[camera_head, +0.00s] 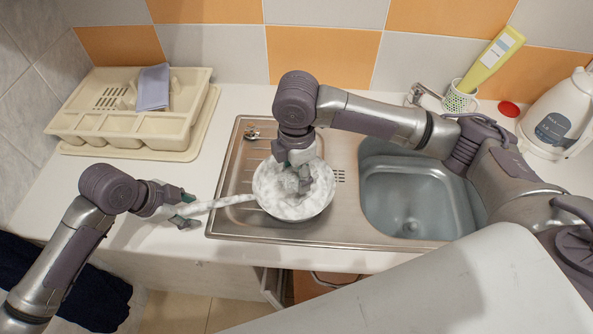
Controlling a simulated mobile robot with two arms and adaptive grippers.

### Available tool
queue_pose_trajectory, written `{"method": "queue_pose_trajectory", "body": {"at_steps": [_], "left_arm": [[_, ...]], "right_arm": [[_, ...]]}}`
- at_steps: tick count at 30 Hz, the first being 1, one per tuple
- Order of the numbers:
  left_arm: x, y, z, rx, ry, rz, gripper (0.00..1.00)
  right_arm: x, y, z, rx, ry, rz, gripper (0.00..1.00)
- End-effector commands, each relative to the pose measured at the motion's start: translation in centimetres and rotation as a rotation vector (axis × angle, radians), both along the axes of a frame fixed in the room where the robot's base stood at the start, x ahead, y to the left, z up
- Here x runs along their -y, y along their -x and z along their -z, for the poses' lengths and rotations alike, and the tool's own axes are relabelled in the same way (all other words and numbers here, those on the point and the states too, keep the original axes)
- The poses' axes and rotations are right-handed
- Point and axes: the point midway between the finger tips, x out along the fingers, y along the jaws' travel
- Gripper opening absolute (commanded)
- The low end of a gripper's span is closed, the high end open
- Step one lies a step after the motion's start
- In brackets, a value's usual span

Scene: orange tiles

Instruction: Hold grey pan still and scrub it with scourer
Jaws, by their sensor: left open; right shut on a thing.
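The grey pan (268,203) stands on the steel drainboard left of the sink basin. Its inside looks mottled white and grey. Its pale handle (228,201) points left past the drainboard edge. My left gripper (183,209) is open at the handle's far end, its fingers beside or around it; I cannot tell if they touch it. My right gripper (298,172) points down into the pan and is shut on a grey thing, seemingly the scourer (291,184), which is largely hidden by the fingers.
The sink basin (415,195) is empty. A cream dish rack (120,115) with a blue-grey cloth (153,88) stands at back left. A tap (425,92), a cup with a yellow bottle (492,60), a red lid (509,109) and a white kettle (562,118) line the back right.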

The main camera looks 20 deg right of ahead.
Motion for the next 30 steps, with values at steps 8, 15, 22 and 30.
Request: {"method": "queue_pose_trajectory", "body": {"at_steps": [8, 15, 22, 30], "left_arm": [[-1.3, 0.4, -2.9, 0.006, -0.002, 0.000, 0.51], [-3.3, 1.3, -7.6, 0.005, -0.002, -0.001, 0.51], [-4.4, 1.9, -10.3, 0.001, 0.001, 0.000, 0.51], [-4.6, 2.1, -10.9, 0.000, 0.000, -0.001, 0.51]], "right_arm": [[0.0, 0.0, 0.0, 0.000, 0.000, 0.000, 0.33], [0.0, 0.0, 0.0, 0.000, 0.000, 0.000, 0.33], [0.0, 0.0, 0.0, 0.000, 0.000, 0.000, 0.33], [0.0, 0.0, 0.0, 0.000, 0.000, 0.000, 0.33]]}}
